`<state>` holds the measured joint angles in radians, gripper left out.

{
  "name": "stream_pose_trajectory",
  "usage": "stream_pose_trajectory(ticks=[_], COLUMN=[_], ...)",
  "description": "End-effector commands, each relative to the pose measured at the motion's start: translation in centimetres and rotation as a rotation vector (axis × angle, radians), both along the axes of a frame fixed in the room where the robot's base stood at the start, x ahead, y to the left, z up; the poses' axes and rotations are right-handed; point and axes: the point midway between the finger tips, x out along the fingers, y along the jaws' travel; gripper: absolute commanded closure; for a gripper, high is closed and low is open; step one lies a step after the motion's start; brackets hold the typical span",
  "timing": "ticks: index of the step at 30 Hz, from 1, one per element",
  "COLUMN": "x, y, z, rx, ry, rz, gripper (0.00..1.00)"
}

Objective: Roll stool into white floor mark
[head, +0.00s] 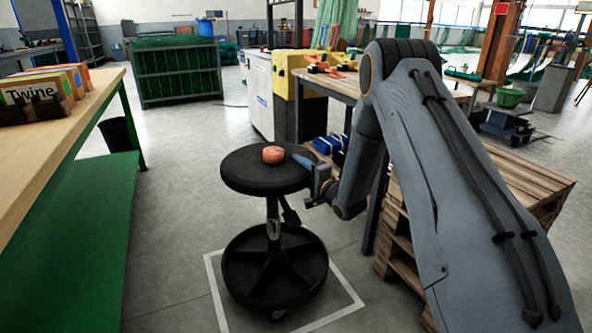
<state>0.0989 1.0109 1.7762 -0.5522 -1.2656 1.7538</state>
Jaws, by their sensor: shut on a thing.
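The black round stool (266,172) stands upright, with its ring-shaped base (275,268) over the white floor mark (213,285). White lines show to the left, front and right of the base; most of the far line is hidden behind it. The casters are hard to make out, so I cannot tell exactly where each one rests. A small orange-red roll (273,154) lies on the seat. My gripper (303,162) is shut on the right edge of the seat, and my arm reaches in from the right.
A wooden workbench (95,88) with a green lower shelf (85,235) runs along the left. A stack of wooden pallets (515,175) and a table stand at right. A white cabinet (259,95) stands behind the stool. The floor left of the stool is clear.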

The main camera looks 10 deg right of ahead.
Motion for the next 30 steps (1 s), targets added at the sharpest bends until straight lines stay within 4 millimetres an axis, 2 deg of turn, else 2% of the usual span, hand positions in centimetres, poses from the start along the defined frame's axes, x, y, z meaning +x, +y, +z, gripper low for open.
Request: stream_pose_trajectory(ticks=[2, 3, 6, 17, 30], x=[0.0, 0.0, 0.0, -0.4, -6.1], y=[0.0, 0.0, 0.0, -0.1, -2.8], z=[0.0, -0.1, 0.0, 0.0, 0.0], rx=[0.000, 0.000, 0.000, 0.000, 0.000], ry=[0.001, 0.001, 0.001, 0.001, 0.002], rz=[-0.001, 0.000, 0.000, 0.001, -0.001], gripper=[1.00, 0.56, 0.39, 0.38, 0.38])
